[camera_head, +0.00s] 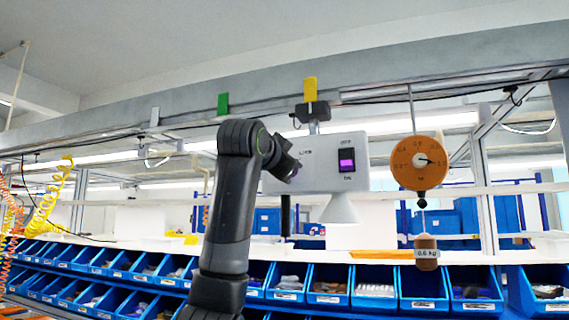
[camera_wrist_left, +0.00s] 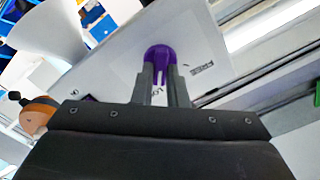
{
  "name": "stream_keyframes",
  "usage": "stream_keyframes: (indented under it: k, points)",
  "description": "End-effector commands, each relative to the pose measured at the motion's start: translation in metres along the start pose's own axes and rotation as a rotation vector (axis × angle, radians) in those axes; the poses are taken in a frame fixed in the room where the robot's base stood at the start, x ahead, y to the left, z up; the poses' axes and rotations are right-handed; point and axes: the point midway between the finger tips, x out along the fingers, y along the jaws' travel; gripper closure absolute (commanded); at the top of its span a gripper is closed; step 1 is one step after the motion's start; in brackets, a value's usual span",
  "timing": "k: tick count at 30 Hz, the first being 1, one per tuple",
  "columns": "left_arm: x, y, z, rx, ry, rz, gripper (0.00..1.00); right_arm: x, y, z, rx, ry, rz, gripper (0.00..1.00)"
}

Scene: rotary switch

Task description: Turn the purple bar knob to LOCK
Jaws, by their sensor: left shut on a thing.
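The purple bar knob (camera_wrist_left: 161,54) is on a white panel (camera_head: 320,180). In the left wrist view it sits between the two fingers of my left gripper (camera_wrist_left: 165,82), which is shut on it. A label that seems to read FREE shows right of the knob, and another label is partly hidden between the fingers. In the head view my left gripper (camera_head: 290,168) is against the left part of the panel and hides most of the knob. I cannot read the knob's exact setting. My right gripper is not in view.
A purple rocker switch (camera_head: 347,160) is on the panel's right side, with a white cone (camera_head: 339,208) below. An orange dial scale (camera_head: 418,163) hangs to the right with a brown weight (camera_head: 427,253). Blue bins (camera_head: 325,299) line the bench below.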

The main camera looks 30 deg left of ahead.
Motion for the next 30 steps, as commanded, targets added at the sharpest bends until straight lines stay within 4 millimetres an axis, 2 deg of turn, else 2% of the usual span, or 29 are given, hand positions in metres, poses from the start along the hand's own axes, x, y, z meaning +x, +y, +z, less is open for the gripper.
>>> stream_keyframes:
  k: [9,24,25,30]
  points:
    - [-0.0002,0.0004,-0.0005,0.106,0.002,0.000,1.00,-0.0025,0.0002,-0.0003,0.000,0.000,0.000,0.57]
    - [-0.0002,0.0008,-0.0003,0.125,0.002,0.001,1.00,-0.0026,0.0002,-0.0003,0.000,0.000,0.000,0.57]
    - [-0.0002,0.0008,-0.0003,0.125,0.002,0.001,0.86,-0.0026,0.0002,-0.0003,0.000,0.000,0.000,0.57]
    - [-0.0001,0.0008,-0.0002,0.124,0.001,0.001,0.65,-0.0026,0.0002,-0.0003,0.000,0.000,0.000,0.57]
